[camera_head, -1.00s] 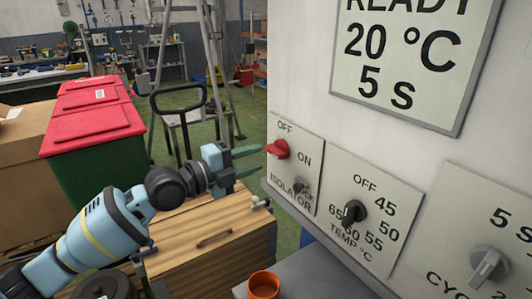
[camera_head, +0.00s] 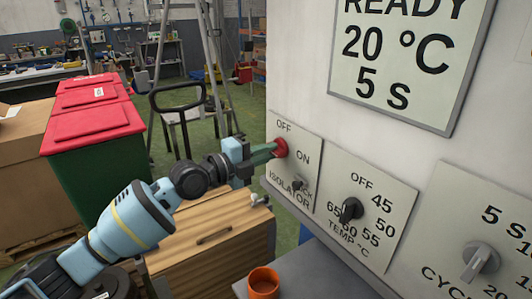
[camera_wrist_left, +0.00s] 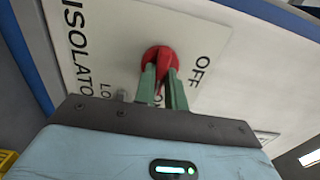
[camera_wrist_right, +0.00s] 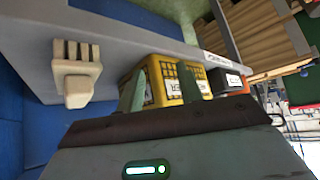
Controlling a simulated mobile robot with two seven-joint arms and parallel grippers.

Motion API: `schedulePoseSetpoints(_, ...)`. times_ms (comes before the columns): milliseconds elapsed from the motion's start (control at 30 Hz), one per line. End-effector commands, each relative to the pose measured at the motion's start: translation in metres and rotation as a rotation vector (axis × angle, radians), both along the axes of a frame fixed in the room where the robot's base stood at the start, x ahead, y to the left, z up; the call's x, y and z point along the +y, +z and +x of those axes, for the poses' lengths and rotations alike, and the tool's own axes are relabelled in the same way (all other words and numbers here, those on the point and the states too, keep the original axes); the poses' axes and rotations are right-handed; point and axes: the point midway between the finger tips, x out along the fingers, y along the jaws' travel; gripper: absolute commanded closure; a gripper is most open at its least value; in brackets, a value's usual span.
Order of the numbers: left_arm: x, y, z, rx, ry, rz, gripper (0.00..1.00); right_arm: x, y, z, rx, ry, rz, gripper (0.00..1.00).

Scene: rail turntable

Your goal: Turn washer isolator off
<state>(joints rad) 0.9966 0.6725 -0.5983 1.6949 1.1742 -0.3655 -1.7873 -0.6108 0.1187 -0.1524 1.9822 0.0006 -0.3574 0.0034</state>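The isolator is a red rotary knob (camera_head: 281,148) on a pale plate (camera_head: 273,177) lettered OFF, ON and ISOLATOR. My left gripper (camera_head: 268,152) has its green fingers at the knob. In the left wrist view the fingers lie close together on both sides of the red knob (camera_wrist_left: 160,58), gripping its raised handle. OFF shows to the right of the knob there, and the fingers partly cover the ON lettering. The exact pointing of the handle is hard to tell. My right gripper (camera_wrist_right: 163,85) is open, with no object clearly held between its fingers.
A black temperature knob (camera_head: 350,210) and a grey cycle knob (camera_head: 480,260) sit on plates to the right. An orange cup (camera_head: 263,284) stands below.

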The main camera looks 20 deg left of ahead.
Motion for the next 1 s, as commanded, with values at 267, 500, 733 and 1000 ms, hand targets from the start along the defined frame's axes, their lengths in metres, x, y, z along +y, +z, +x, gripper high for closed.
schedulePoseSetpoints(267,0.0,-0.001,0.0,0.009,0.0,-0.01,1.0,0.002,0.0,0.0,0.0,-0.008,0.006,0.64)
schedulePoseSetpoints(500,0.0,-0.002,0.0,0.067,0.001,-0.082,1.0,0.003,-0.005,-0.004,0.012,-0.008,0.007,0.64)
schedulePoseSetpoints(733,0.0,-0.002,0.0,0.179,0.001,-0.227,1.0,0.003,-0.012,-0.008,0.026,-0.007,0.006,0.64)
schedulePoseSetpoints(1000,0.001,-0.001,0.0,0.337,0.002,-0.43,1.0,0.002,-0.016,-0.01,0.029,-0.003,0.004,0.64)
